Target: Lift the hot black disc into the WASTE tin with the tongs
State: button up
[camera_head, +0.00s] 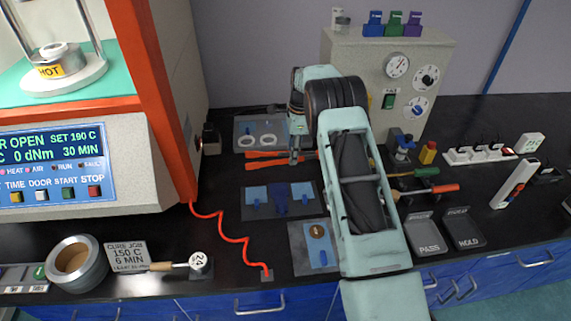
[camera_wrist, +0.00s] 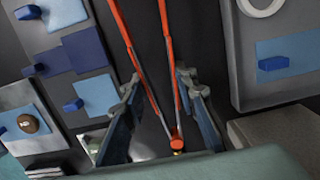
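The orange tongs (camera_head: 266,159) lie on the black bench, their two arms spread. My gripper (camera_head: 294,158) points down over them. In the wrist view my gripper (camera_wrist: 158,88) is open, with the tongs (camera_wrist: 168,60) running between its fingers and their joined end near the palm. Whether the fingers touch them I cannot tell. The white die (camera_head: 60,68) with a yellow HOT label stands in the rheometer at the upper left. No black disc is clear on it. I cannot identify a WASTE tin; an unlabelled metal cylinder (camera_head: 75,264) stands at the lower left.
Blue film mats (camera_head: 262,198) and a brown disc (camera_head: 317,231) lie in front. PASS (camera_head: 427,247) and HOLD (camera_head: 461,226) trays are at right. A coiled red cord (camera_head: 222,225) crosses the bench beside the rheometer.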

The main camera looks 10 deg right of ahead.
notch_tip(320, 180, up, 8)
jog(key=p, duration=0.3)
jog(key=shift+f, duration=0.1)
jog(key=s+d+r+n, duration=0.1)
jog(key=s+r+n, duration=0.1)
jog(key=s+n, duration=0.7)
jog(key=s+r+n+g+h, duration=0.1)
jog(key=s+r+n, duration=0.1)
jog(key=s+n, duration=0.7)
jog(key=s, duration=0.7)
jog(key=shift+d+r, duration=0.35)
jog(key=shift+d, duration=0.05)
jog(key=shift+a, duration=0.1)
